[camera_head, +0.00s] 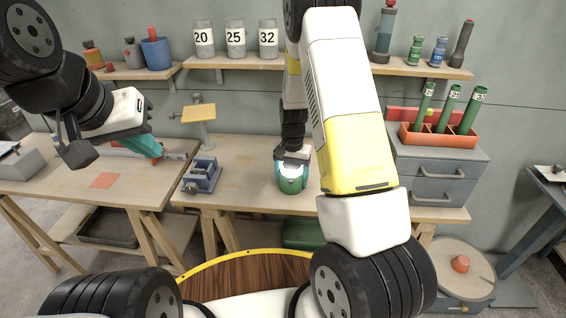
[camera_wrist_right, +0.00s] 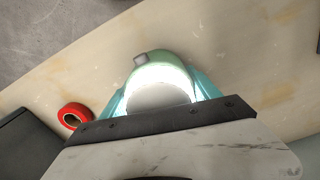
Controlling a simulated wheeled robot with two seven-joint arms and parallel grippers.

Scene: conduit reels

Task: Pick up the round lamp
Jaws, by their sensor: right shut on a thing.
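The round lamp (camera_head: 291,185) is green with a bright pale face and shows near the front edge of the middle workbench. My right gripper (camera_head: 292,170) reaches down from above and is shut on it. In the right wrist view the lamp (camera_wrist_right: 160,88) glows white on top, with a small grey knob on its green rim and a teal finger on each side. I cannot tell whether its base touches the bench. My left gripper (camera_head: 145,146) hangs over the left table, away from the lamp; its finger gap is not clear.
A blue-grey vise (camera_head: 203,175) and a yellow-topped stand (camera_head: 199,115) are left of the lamp. A red ring (camera_wrist_right: 74,115) lies near it in the wrist view. An orange rack (camera_head: 440,138) with green tubes stands at the right. Labelled jars (camera_head: 235,40) line the shelf.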

